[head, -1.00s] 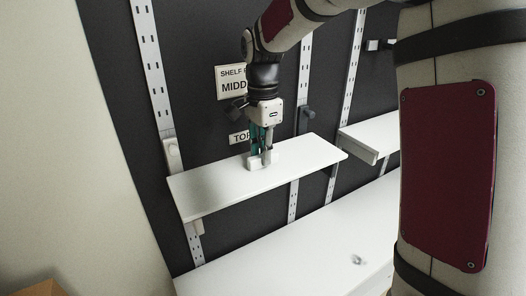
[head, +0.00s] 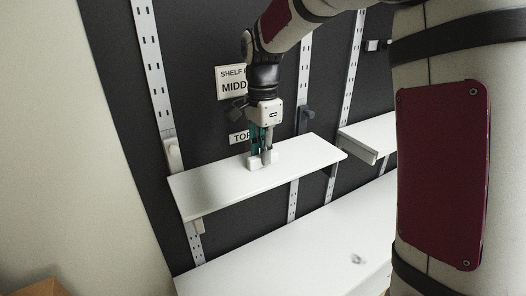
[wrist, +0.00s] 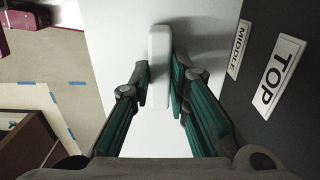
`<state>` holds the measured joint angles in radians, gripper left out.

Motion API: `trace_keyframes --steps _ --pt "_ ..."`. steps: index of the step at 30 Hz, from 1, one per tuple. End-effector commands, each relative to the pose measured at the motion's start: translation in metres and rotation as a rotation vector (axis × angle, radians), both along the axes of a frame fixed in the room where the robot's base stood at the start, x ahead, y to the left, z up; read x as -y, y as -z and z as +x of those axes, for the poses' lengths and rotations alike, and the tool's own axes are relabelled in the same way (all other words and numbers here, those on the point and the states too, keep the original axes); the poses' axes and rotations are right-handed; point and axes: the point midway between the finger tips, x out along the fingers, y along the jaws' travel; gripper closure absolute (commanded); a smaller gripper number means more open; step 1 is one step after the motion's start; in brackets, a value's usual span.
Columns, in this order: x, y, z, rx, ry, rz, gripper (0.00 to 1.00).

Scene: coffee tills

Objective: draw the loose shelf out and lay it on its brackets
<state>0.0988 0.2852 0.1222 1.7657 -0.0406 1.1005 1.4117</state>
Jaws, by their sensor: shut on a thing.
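The loose shelf (head: 215,190) is a white board against the dark back panel, between two slotted uprights. A white block-like handle (wrist: 159,62) stands up from its top face. My gripper (head: 262,160) points down over the shelf and is shut on this handle; the wrist view shows a finger on each side of it. A grey bracket end (head: 199,227) shows under the shelf's left end. A dark bracket piece (head: 306,114) sits on the right upright above the shelf. Whether the shelf rests on its brackets cannot be told.
A wide white lower surface (head: 290,250) lies below, with a small object (head: 357,259) on it. Another white shelf (head: 375,138) is at the right. Labels reading MIDDLE (wrist: 240,49) and TOP (wrist: 281,75) are on the panel. A cardboard box (head: 40,288) stands lower left.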

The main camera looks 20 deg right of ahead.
Motion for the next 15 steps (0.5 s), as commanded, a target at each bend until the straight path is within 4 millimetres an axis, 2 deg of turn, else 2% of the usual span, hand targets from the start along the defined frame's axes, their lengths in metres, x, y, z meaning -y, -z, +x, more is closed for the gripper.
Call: trace_keyframes --steps 15 --pt "-0.0002 0.0028 0.0002 0.001 0.000 0.000 1.00"
